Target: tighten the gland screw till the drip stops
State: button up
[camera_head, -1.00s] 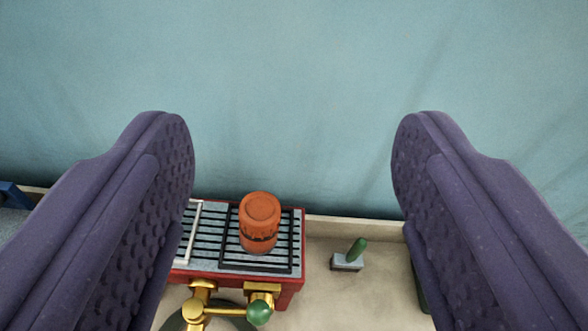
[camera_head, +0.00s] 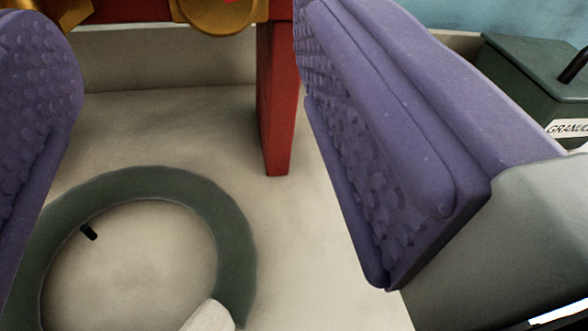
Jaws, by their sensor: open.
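My gripper (camera_head: 190,55) is open, its two purple padded fingers wide apart with nothing between them. More brass (camera_head: 62,10) shows at the top left. I cannot pick out the gland screw or a drip in this view. A dark green ring (camera_head: 236,230) lies on the pale floor below, partly behind the left finger. A small black piece (camera_head: 88,232) is at its inner edge. A whitish object (camera_head: 210,317) at the bottom edge overlaps the ring.
A dark green box (camera_head: 530,80) with a white label starting "GRANUL" and a black handle stands at the right, partly behind the right finger. A red leg of the stand comes down near the right finger. The pale floor (camera_head: 300,255) between is mostly clear.

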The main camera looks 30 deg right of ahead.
aim_at(217, 7)
jog(key=x, duration=0.2)
jog(key=b+x, duration=0.1)
jog(key=x, duration=0.1)
jog(key=d+b+x, duration=0.1)
jog(key=x, duration=0.2)
jog(key=shift+f, duration=0.4)
jog(key=c, duration=1.1)
